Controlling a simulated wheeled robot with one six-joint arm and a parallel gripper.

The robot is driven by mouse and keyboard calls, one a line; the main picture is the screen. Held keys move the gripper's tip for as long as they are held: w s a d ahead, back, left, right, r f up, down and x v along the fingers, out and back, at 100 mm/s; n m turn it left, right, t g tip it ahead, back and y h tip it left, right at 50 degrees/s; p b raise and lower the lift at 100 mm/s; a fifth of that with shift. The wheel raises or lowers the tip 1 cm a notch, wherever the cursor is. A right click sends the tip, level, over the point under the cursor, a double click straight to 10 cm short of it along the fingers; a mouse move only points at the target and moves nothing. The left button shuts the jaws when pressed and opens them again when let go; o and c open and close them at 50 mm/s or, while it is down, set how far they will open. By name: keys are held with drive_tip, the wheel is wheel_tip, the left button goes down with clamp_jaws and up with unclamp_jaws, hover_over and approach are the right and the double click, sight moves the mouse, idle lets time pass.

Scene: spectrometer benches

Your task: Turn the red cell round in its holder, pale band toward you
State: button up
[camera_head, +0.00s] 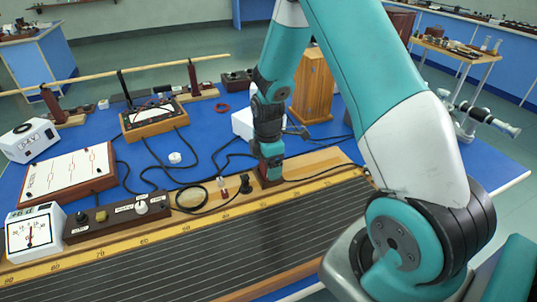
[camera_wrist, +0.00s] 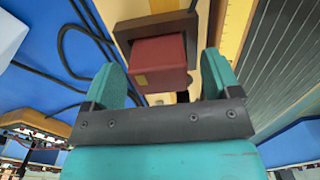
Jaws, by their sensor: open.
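In the wrist view the red cell (camera_wrist: 158,56) is a dark red block in a dark, frame-like holder (camera_wrist: 122,40). A small yellowish mark shows at the lower left of its near face; I cannot make out a full pale band. My gripper (camera_wrist: 162,66) is open, with one teal finger on each side of the cell and a visible gap at both sides. How deep the fingers reach around it is hard to tell. In the head view my gripper (camera_head: 270,160) points down over the wooden bench strip, and the cell is mostly hidden beneath it.
A long ruled scale board (camera_head: 190,250) runs along the front. A switch box (camera_head: 118,217), a dial meter (camera_head: 33,233) and a white circuit panel (camera_head: 68,172) stand at left. Black cables cross the blue bench. A white box (camera_head: 243,122) and wooden case (camera_head: 312,86) stand behind my gripper.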

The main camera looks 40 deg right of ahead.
wheel_tip(320, 180, up, 17)
drive_tip(key=b, duration=0.1)
drive_tip(key=shift+r, duration=0.2)
idle(0.4)
